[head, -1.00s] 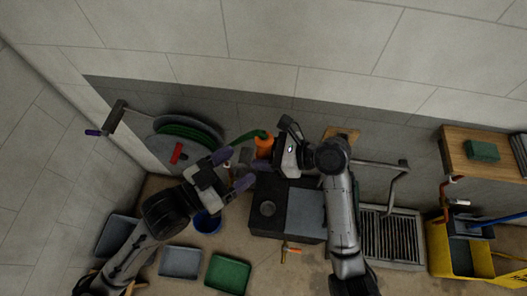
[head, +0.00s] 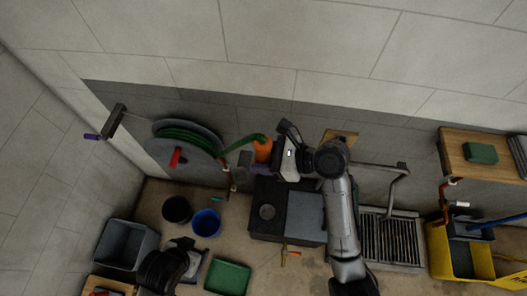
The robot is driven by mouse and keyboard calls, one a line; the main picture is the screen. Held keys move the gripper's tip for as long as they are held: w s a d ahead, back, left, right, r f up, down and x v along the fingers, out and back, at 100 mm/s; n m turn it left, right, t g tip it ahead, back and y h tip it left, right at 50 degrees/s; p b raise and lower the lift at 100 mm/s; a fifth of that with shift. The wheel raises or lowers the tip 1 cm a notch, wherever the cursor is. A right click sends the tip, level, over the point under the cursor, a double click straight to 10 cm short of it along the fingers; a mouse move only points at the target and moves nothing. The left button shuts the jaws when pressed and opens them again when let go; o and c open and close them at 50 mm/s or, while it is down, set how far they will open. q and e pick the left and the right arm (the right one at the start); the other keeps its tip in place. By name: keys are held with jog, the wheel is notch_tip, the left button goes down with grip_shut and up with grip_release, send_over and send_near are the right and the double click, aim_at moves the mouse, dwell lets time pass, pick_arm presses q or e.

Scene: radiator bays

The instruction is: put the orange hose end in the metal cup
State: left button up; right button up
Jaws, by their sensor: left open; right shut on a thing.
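The orange hose end (head: 263,150) is at the end of a green hose that runs left to a wall reel. My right gripper (head: 268,155) is at the hose end and shut on it, up near the wall. Its hand partly hides the hose end.
Black (head: 176,209) and blue (head: 206,222) buckets and a green tray (head: 228,277) stand on the floor. A floor grate (head: 390,238) and yellow mop bucket (head: 440,255) are at right.

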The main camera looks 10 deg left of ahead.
jog(key=shift+r+t, duration=0.3)
jog(key=shift+r, duration=0.1)
jog(key=w+d+r+m+t, duration=0.1)
jog(key=d+r+m+t, duration=0.15)
jog(key=d, duration=0.35)
jog(key=w+d+r+m+t, duration=0.2)
jog(key=d+r, duration=0.1)
jog(key=d, duration=0.3)
pick_arm(q)
jog(key=shift+s+f+g, duration=0.15)
jog(key=shift+s+g, duration=0.15)
jog(key=shift+s, duration=0.15)
pick_arm(e)
jog(key=s+d+f+m+t+h, duration=0.1)
jog(key=d+f, duration=0.2)
jog(key=d, duration=0.4)
jog(key=s+d+f+m+t+h, duration=0.1)
jog(key=s+d+f, duration=0.1)
jog(key=d+f, duration=0.2)
jog(key=shift+s+d+f+h, duration=0.2)
jog(key=shift+s+d+h, duration=0.1)
jog(key=shift+d, duration=1.3)
jog(key=shift+m+t, duration=0.25)
